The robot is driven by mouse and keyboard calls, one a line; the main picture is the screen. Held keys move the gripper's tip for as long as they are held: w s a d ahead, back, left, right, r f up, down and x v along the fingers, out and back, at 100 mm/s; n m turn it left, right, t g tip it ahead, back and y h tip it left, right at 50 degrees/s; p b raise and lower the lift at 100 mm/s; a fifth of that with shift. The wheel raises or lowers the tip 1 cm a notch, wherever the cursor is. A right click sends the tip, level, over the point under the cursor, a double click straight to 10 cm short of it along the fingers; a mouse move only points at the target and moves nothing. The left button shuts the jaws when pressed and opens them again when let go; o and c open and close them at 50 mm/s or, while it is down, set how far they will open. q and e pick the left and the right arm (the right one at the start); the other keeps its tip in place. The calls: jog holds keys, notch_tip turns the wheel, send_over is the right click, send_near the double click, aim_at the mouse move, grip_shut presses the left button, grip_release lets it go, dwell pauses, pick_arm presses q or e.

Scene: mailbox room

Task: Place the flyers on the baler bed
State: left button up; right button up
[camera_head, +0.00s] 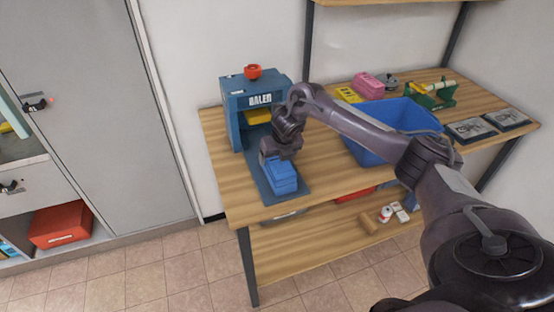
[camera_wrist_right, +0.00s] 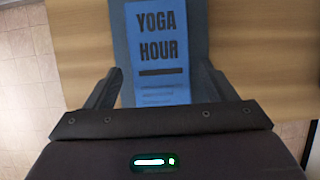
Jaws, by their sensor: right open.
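The flyers are a blue stack (camera_head: 281,178) on the front part of the baler bed (camera_head: 301,193). In the right wrist view the flyers (camera_wrist_right: 160,50) read "YOGA HOUR" and lie on the grey-blue bed (camera_wrist_right: 118,30). The blue baler (camera_head: 235,108) stands behind them, with a yellow plate and a red knob on top. My right gripper (camera_head: 280,160) is open just above the flyers. Its fingers (camera_wrist_right: 157,88) are on either side of the stack's near part in the wrist view; whether they touch it I cannot tell. My left gripper does not show.
A blue bin (camera_head: 405,118) stands right of the baler, behind my right arm. Pink and yellow packs (camera_head: 368,85), a green device (camera_head: 433,96) and dark framed pads (camera_head: 471,130) lie farther right. The wooden table (camera_head: 232,190) is bare left of the bed. Grey lockers stand left.

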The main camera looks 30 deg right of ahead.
jog(key=v, duration=1)
jog(key=shift+p, duration=0.3)
jog(key=shift+a+f, duration=0.1)
jog(key=shift+f, duration=0.05)
